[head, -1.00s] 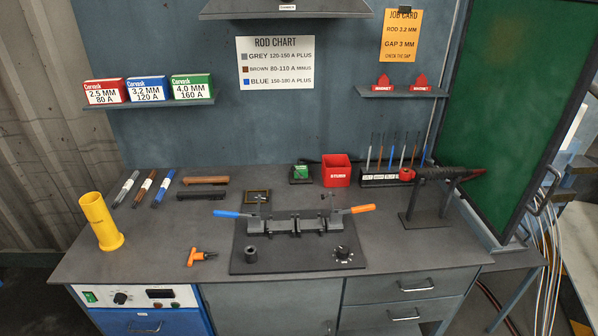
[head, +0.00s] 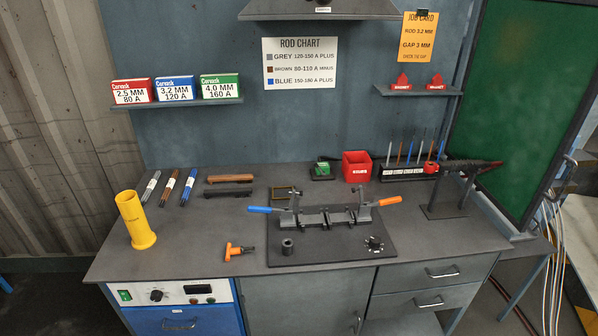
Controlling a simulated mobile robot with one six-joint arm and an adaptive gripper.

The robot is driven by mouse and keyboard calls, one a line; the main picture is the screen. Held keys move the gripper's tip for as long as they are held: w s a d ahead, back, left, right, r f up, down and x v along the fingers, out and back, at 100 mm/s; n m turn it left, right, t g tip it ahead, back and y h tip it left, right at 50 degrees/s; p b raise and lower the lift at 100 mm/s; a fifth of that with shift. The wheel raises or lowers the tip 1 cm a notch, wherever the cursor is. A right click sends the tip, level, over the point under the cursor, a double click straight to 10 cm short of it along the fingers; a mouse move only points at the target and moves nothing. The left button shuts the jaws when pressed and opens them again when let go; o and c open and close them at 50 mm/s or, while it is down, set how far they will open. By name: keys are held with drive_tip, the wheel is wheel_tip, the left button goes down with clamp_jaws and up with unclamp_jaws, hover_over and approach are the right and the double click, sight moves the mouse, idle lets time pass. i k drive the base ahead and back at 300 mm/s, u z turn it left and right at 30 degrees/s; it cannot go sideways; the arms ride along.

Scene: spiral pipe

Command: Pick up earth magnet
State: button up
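I cannot tell for certain which thing is the earth magnet. Two red, arrow-shaped pieces (head: 402,82) and (head: 435,83) with small labels stand on the right wall shelf; the labels seem to read "magnet". An orange T-shaped piece (head: 236,250) with a dark end lies on the bench, left of the black fixture plate. My gripper is not in view, so its state does not show.
The black plate (head: 300,257) carries a fixture with blue (head: 261,210) and orange (head: 389,201) handles. A yellow tube (head: 134,220) stands at left. A red bin (head: 357,167), rod rack (head: 408,173) and torch stand (head: 448,205) are behind and right. The front-left bench is clear.

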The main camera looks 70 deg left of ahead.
sight(325, 167)
drive_tip(key=k, duration=1.8)
drive_tip(key=u, duration=1.45)
drive_tip(key=i, duration=1)
drive_tip(key=u, duration=0.05)
